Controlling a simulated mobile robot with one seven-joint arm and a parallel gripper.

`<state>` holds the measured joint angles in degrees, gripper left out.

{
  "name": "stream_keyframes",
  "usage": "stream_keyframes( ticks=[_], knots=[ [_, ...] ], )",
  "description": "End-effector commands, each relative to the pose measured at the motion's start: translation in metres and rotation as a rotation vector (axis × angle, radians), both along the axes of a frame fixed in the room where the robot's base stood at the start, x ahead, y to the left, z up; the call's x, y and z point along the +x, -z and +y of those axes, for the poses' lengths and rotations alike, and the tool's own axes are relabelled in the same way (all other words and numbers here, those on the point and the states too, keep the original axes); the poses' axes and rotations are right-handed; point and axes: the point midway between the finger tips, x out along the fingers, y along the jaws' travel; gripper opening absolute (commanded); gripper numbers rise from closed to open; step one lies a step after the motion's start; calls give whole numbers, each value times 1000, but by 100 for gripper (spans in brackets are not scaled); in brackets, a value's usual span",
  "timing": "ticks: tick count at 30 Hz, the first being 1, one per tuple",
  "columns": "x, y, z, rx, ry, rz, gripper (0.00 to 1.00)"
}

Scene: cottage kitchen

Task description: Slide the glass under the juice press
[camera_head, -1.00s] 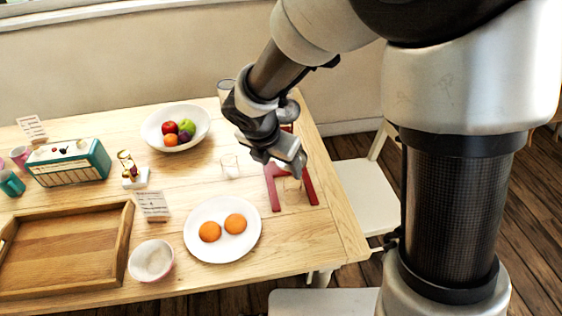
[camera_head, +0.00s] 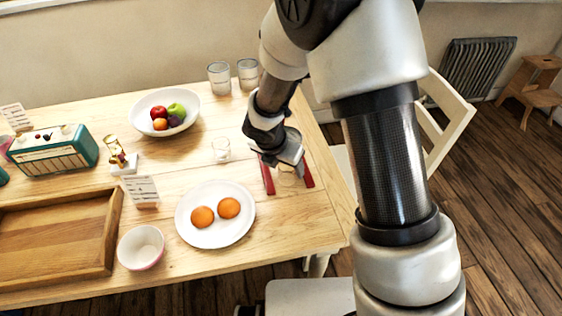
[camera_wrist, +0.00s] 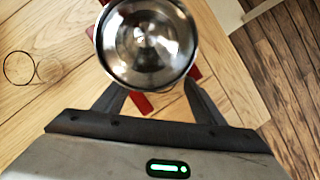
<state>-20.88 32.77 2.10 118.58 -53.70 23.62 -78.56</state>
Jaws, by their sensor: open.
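The juice press has a red base (camera_head: 267,178) near the table's right edge, mostly hidden behind my arm. In the wrist view its round shiny metal top (camera_wrist: 145,42) is just ahead of the fingers, with red parts below. A small clear glass (camera_head: 221,150) stands on the table left of the press; its rim shows at the left of the wrist view (camera_wrist: 19,68). A faint clear shape shows between the red legs; I cannot tell what it is. My gripper (camera_head: 291,160) is above the press base, its fingers (camera_wrist: 158,93) spread, with nothing seen held.
Two larger tumblers (camera_head: 219,78) stand at the back right. A fruit bowl (camera_head: 165,127) stands behind. The table between glass and press looks clear.

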Motion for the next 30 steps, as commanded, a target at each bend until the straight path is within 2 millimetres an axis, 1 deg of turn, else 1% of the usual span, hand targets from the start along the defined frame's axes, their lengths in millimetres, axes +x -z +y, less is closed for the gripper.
stream_keyframes(
  ticks=[1, 6, 17, 20, 24, 26, 30],
  knots=[
    [2, 8, -1, 0, -1, 1, 64],
    [7, 20, -4, 0, 0, 0, 64],
    [9, 22, -4, 1, 0, 0, 64],
    [8, 22, -4, 1, 0, 0, 49],
    [8, 22, -4, 1, 0, 0, 25],
    [8, 22, -4, 1, 0, 0, 16],
    [9, 22, -4, 1, 0, 0, 16]
  ],
)
